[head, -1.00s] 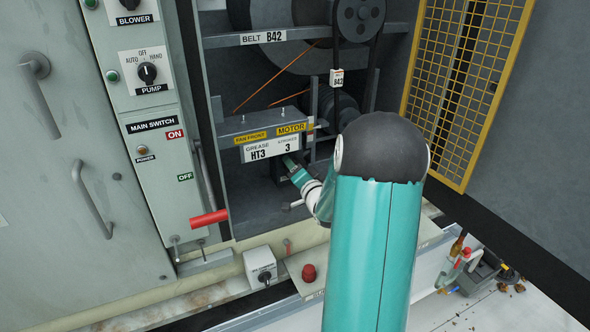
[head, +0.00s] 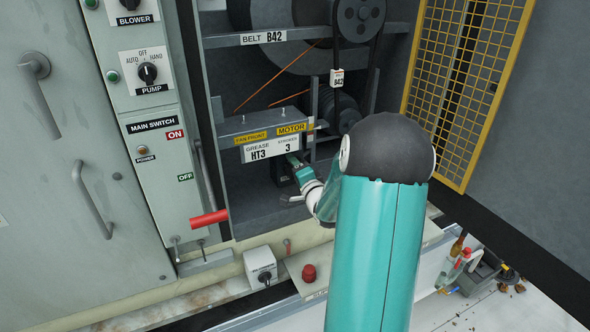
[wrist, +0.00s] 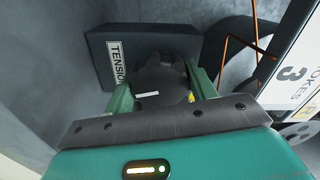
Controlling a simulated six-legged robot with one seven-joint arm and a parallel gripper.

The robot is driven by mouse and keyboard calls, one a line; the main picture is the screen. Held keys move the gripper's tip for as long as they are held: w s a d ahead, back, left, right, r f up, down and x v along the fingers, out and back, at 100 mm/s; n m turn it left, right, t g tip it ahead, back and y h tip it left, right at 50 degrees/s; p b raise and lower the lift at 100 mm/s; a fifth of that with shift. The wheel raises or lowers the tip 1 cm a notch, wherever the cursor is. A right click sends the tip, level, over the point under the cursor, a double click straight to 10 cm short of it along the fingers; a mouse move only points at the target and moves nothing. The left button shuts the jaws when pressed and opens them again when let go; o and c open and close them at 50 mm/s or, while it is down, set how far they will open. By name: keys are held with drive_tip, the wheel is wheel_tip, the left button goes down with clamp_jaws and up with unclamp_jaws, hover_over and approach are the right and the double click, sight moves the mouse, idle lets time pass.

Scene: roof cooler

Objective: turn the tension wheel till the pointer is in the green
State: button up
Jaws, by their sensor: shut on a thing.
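The tension wheel (wrist: 165,82) is a dark knob with a notched rim and a small white mark, in front of a dark box (wrist: 152,46) labelled TENSION in the wrist view. My gripper (wrist: 162,88) has its two green fingers on either side of the wheel, shut on it. A bit of yellow shows beside the right finger. In the head view my gripper (head: 294,164) reaches under the grease sign (head: 270,149), and my arm hides much of the area. I cannot make out the pointer or a green zone in either view.
A red handle (head: 208,219) sticks out left of the cabinet opening. The BELT B42 rail (head: 290,37) and belt are above. A yellow mesh guard (head: 458,80) stands open at right. The switch panel (head: 155,150) is at left.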

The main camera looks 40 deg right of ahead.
drive_tip(key=o, duration=1)
drive_tip(key=v, duration=1.3)
drive_tip(key=shift+s+a, duration=0.2)
drive_tip(key=shift+s, duration=0.15)
